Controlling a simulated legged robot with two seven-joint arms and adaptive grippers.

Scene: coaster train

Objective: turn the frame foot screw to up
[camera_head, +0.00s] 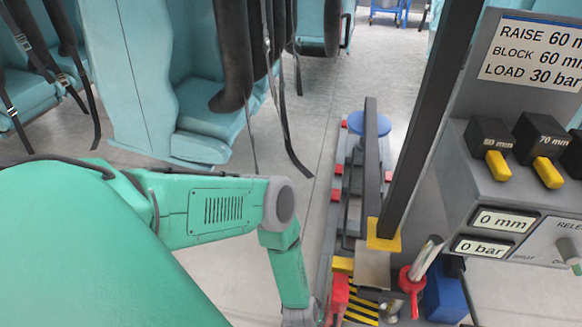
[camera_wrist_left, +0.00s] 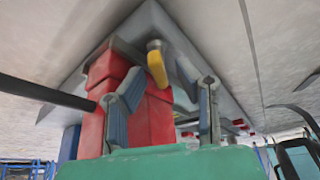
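My left gripper (camera_wrist_left: 160,95) shows in the left wrist view with its two grey-blue fingers apart. A short yellow handle-like piece (camera_wrist_left: 157,65) stands out beyond and between the fingers, and I see no finger touching it. A red block-shaped body (camera_wrist_left: 150,122) stands behind the left finger, under a grey plate (camera_wrist_left: 215,88). I cannot tell for sure which part is the frame foot screw. In the head view my left arm reaches down to the bottom edge, beside a red block (camera_head: 338,298), and its fingers are out of sight. My right gripper is in neither view.
A dark upright post (camera_head: 432,120) rises from a yellow foot (camera_head: 383,234). A grey control box (camera_head: 515,190) with yellow levers reads 0 mm and 0 bar. A blue block (camera_head: 445,293) and a red valve (camera_head: 411,280) sit below it. Teal seats (camera_head: 205,125) stand behind.

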